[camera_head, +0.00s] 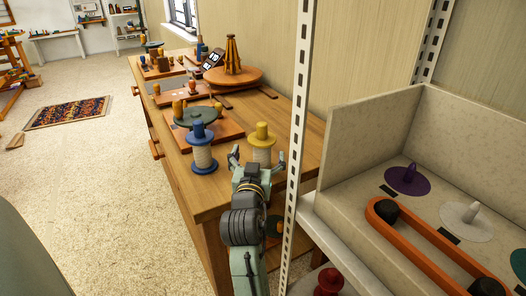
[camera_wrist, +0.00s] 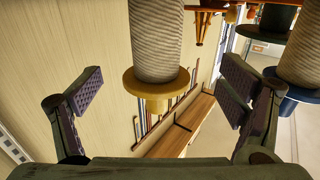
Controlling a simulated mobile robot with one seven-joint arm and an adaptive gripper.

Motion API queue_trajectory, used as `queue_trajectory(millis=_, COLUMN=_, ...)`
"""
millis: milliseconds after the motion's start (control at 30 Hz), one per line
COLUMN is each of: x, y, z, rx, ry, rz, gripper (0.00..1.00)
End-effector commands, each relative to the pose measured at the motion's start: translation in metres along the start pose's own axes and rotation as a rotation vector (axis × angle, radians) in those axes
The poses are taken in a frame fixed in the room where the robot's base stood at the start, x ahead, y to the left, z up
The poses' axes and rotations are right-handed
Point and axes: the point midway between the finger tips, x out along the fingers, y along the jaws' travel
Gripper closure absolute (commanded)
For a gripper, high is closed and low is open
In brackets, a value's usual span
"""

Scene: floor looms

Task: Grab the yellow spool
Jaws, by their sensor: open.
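The yellow spool (camera_head: 262,144) stands upright near the front end of the wooden bench, wound with pale thread. It also shows in the wrist view, its yellow flange (camera_wrist: 156,84) centred between the fingers. My gripper (camera_head: 256,160) is open, its fingers to either side of the spool in the head view. In the wrist view my gripper (camera_wrist: 163,98) is empty, with clear gaps between both fingers and the spool. I cannot tell how far the spool sits beyond the fingertips. A blue spool (camera_head: 202,148) with pale thread stands just left of the yellow one; its blue flange (camera_wrist: 290,86) shows at right.
The wooden bench (camera_head: 247,113) carries boards with pegs and a round orange turntable (camera_head: 233,77) behind the spools. A white perforated post (camera_head: 295,140) stands close right of my arm. A pale shelf tray (camera_head: 352,238) lies beyond it. Open carpet is at left.

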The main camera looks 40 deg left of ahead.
Motion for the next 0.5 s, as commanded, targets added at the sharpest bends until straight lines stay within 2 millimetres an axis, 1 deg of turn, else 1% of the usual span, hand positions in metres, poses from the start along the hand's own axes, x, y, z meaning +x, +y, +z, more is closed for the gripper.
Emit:
queue_trajectory(millis=100, x=0.018, y=0.003, z=-0.006, rx=0.0, ry=0.0, rz=0.001, gripper=0.11)
queue_trajectory(millis=233, x=0.037, y=0.004, z=-0.005, rx=-0.001, ry=0.0, rz=0.0, gripper=0.11)
queue_trajectory(millis=333, x=0.044, y=0.003, z=-0.004, rx=0.0, ry=0.001, rz=0.0, gripper=0.11)
queue_trajectory(millis=500, x=0.046, y=0.004, z=-0.003, rx=0.0, ry=0.001, rz=-0.001, gripper=0.11)
